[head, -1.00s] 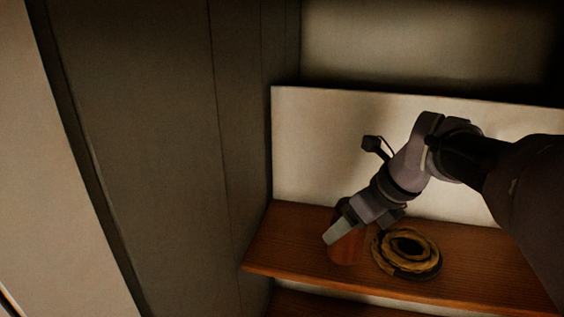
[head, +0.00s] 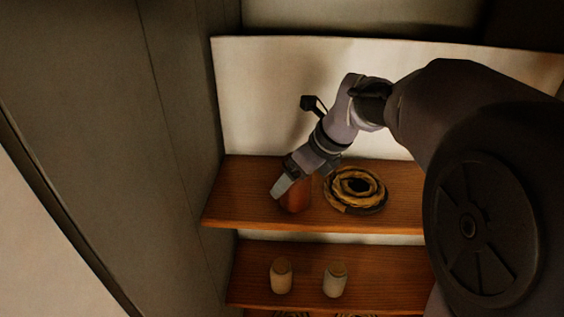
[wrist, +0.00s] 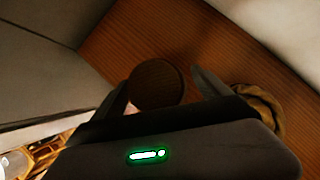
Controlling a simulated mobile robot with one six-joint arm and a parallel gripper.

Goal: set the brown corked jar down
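The brown corked jar (head: 297,197) stands on the upper wooden shelf (head: 398,207), near its left end, and looks upright. Its round dark brown top (wrist: 157,84) shows in the wrist view. My gripper (head: 285,187) is down at the jar, one pale finger partly covering it in the head view. In the wrist view the fingers of my gripper (wrist: 160,78) stand on both sides of the jar. They look open, with a narrow gap on the right side and almost none on the left. The jar's lower part is hidden in the wrist view.
A coiled rope (head: 357,188) lies on the shelf just right of the jar. A grey side wall (head: 110,130) closes the left. The lower shelf (head: 308,262) holds a tan jar (head: 281,277) and a pale jar (head: 335,280). The upper shelf is bare left of the jar.

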